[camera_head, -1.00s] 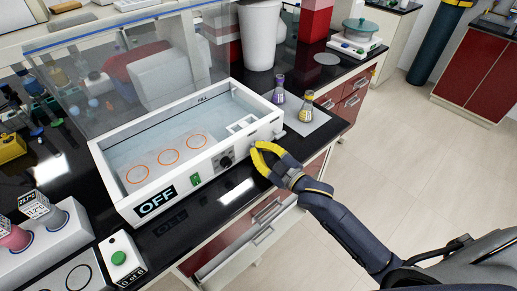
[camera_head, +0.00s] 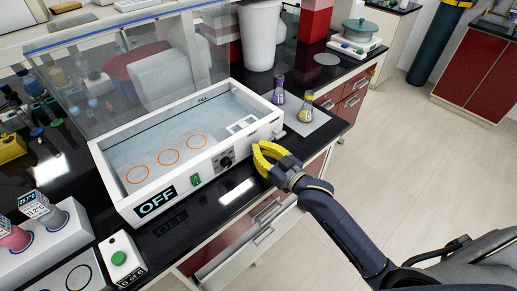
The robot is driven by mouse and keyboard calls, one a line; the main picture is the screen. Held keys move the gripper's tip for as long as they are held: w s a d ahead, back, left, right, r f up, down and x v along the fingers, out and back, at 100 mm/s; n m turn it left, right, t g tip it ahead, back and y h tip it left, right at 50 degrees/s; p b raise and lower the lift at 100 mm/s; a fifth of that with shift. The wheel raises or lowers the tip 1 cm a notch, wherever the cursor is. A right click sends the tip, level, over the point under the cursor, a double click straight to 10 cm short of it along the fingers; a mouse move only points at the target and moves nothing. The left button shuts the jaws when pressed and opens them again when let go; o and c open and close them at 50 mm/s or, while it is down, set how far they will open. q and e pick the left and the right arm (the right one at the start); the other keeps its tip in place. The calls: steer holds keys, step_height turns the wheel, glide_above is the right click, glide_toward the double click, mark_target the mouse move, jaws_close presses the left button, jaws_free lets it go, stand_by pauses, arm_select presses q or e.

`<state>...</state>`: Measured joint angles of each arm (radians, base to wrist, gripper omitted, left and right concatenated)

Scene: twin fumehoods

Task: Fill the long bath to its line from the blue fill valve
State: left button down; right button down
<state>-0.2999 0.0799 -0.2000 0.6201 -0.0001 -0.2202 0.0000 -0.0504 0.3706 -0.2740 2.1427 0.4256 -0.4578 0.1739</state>
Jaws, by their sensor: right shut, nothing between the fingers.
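The long bath (camera_head: 112,188) is a white rectangular tub on the black bench, with orange rings on its floor, a dark line marked FILL along its back inner wall, and an OFF label on its front. Whether it holds water I cannot tell. My right gripper (camera_head: 263,157) has yellow fingers, shut and empty, at the front right of the bath, close to its front panel beside the black dial (camera_head: 226,162). I cannot make out a blue fill valve; the gripper may hide part of that corner. My left gripper is not in view.
Two flasks, one purple (camera_head: 278,94) and one yellow (camera_head: 306,107), stand right of the bath on a pale mat (camera_head: 316,121). A clear sash (camera_head: 75,75) stands behind the bath. A green-button box (camera_head: 120,258) is front left. An open drawer (camera_head: 240,262) juts out below.

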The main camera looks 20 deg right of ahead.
steer(key=shift+w+d+r, duration=0.1)
steer(key=shift+r, duration=0.45)
steer(key=c, duration=1.4)
jaws_free()
steer(key=o, duration=0.7)
steer(key=shift+a+f, duration=0.1)
steer(key=shift+a, duration=0.1)
steer(key=shift+c, duration=0.2)
steer(key=shift+f, duration=0.15)
steer(key=shift+s+d+f, duration=0.1)
steer(key=shift+s+d, duration=0.15)
steer(key=shift+s, duration=0.15)
steer(key=v, duration=1.1)
steer(key=shift+s, duration=0.15)
